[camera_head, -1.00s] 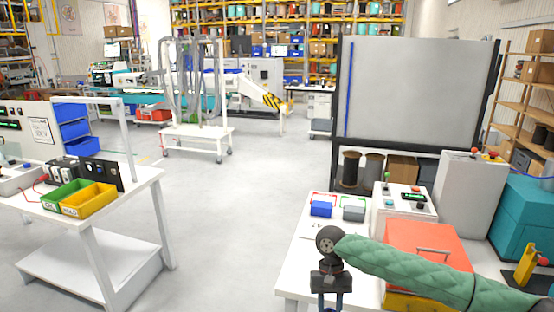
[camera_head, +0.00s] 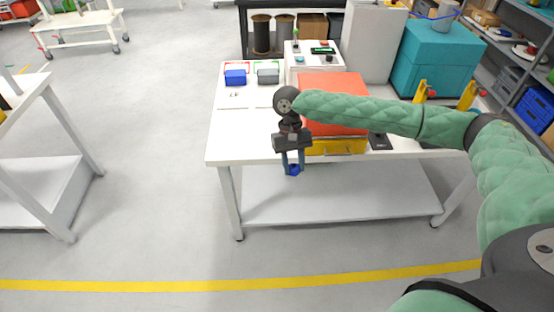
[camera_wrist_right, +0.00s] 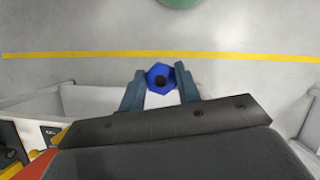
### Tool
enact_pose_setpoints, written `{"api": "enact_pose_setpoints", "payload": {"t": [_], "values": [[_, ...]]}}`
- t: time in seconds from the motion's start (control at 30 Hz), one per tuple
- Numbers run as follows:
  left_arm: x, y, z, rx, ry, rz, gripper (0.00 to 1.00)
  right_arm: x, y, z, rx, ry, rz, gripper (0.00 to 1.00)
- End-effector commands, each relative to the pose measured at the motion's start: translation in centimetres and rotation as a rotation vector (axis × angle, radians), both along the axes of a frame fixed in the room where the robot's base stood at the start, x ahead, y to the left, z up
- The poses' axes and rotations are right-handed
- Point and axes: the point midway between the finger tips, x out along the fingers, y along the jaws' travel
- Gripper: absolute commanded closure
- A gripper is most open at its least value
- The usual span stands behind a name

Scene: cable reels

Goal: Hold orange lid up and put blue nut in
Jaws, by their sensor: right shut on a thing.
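My right gripper (camera_head: 292,166) is shut on the blue nut (camera_head: 293,170) and holds it in the air off the front edge of the table. In the right wrist view the nut (camera_wrist_right: 161,77) sits between the two fingertips, with its dark hole showing. The orange lid (camera_head: 333,88) lies on top of the yellow box (camera_head: 338,146) on the table, and my right arm crosses in front of it. The lid looks closed, and its handle is hidden behind my arm. My left gripper does not show in any view.
The white table (camera_head: 240,120) has a lower shelf. A blue box (camera_head: 235,77) and a grey box (camera_head: 268,73) stand at its back left, beside a control box (camera_head: 316,55). A teal cabinet (camera_head: 437,60) is at the back right. The floor left of the table is clear.

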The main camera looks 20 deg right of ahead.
Motion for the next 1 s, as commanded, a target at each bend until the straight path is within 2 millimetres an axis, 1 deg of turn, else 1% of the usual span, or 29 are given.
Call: {"api": "enact_pose_setpoints", "payload": {"t": [0.03, 0.13, 0.27, 0.3, 0.37, 0.4, 0.47, 0.5, 0.57, 0.6, 0.67, 0.7, 0.77, 0.8, 0.9, 1.0], "values": [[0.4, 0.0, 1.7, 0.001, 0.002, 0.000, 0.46, 0.0, -2.2, 1.9, -0.005, 0.000, -0.028, 0.92], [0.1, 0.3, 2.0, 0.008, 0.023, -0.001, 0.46, 0.2, -5.7, 3.3, -0.004, 0.000, -0.079, 0.92], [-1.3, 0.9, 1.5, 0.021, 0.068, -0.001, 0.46, 0.4, -10.7, 5.0, -0.005, 0.000, -0.147, 0.92], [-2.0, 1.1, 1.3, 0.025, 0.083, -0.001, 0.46, 0.4, -12.3, 5.6, -0.005, 0.001, -0.170, 0.92], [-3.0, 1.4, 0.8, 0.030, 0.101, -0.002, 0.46, 0.5, -14.8, 6.4, -0.005, 0.001, -0.204, 0.92], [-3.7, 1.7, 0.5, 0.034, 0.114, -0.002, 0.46, 0.5, -16.5, 7.0, -0.004, 0.000, -0.226, 0.92], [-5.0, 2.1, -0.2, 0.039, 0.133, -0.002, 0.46, 0.5, -19.2, 8.0, -0.004, 0.000, -0.250, 0.92], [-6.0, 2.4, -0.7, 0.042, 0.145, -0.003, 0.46, 0.5, -21.0, 8.6, -0.005, 0.000, -0.259, 0.92], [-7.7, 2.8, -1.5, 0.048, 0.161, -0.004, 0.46, 0.4, -23.8, 9.4, -0.005, 0.000, -0.263, 0.92], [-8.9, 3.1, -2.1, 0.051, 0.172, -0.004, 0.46, 0.3, -25.6, 10.0, -0.004, 0.000, -0.260, 0.92], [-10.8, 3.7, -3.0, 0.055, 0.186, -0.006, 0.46, 0.1, -28.2, 10.8, -0.004, 0.000, -0.247, 0.92], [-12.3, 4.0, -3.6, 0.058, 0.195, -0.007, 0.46, 0.0, -30.1, 11.2, -0.005, 0.000, -0.233, 0.92], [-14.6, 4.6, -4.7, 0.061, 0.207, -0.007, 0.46, -0.2, -32.6, 11.8, -0.004, 0.000, -0.197, 0.92], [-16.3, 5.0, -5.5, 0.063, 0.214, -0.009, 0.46, -0.3, -34.2, 12.0, -0.003, 0.001, -0.166, 0.92], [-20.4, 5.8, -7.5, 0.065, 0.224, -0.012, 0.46, -0.3, -37.0, 12.0, -0.002, 0.002, -0.062, 0.92], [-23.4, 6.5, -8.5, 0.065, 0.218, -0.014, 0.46, 0.0, -38.4, 11.9, 0.000, 0.003, 0.067, 0.92]]}}
